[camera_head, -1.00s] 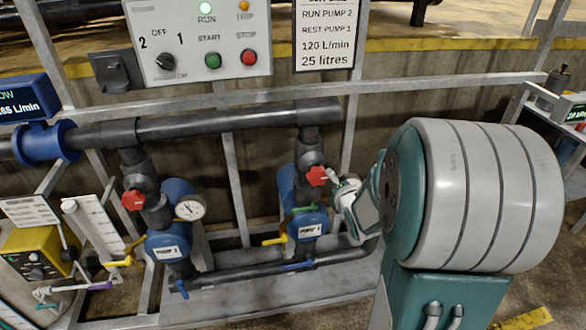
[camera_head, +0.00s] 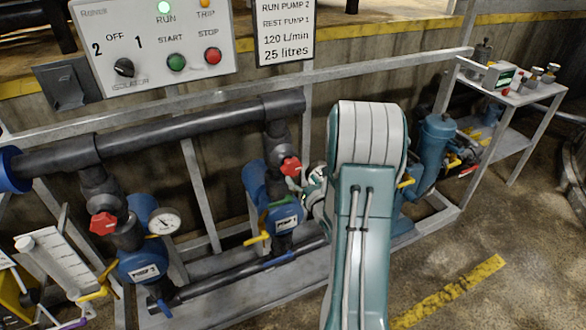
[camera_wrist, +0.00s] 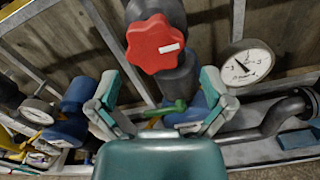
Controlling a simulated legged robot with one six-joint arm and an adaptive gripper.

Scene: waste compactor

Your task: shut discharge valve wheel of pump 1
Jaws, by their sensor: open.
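The red discharge valve wheel (camera_head: 291,167) sits on the dark pipe above blue pump 1 (camera_head: 285,218), the right-hand of the two labelled pumps. The wheel is large in the wrist view (camera_wrist: 155,43), lobed, with a small white mark at its right side. My gripper (camera_wrist: 160,82) is open, with one finger either side below the wheel in that picture; nothing is between the fingertips but the background pipe. In the head view my gripper (camera_head: 312,184) shows just right of the wheel, partly hidden by my arm. I cannot tell whether it touches the wheel.
A second red wheel (camera_head: 103,223) stands above pump 2 (camera_head: 142,268) at left. A green handle (camera_wrist: 165,109) lies below the wheel in the wrist view, with a gauge (camera_wrist: 245,63) to its right. A control panel (camera_head: 155,45) is above.

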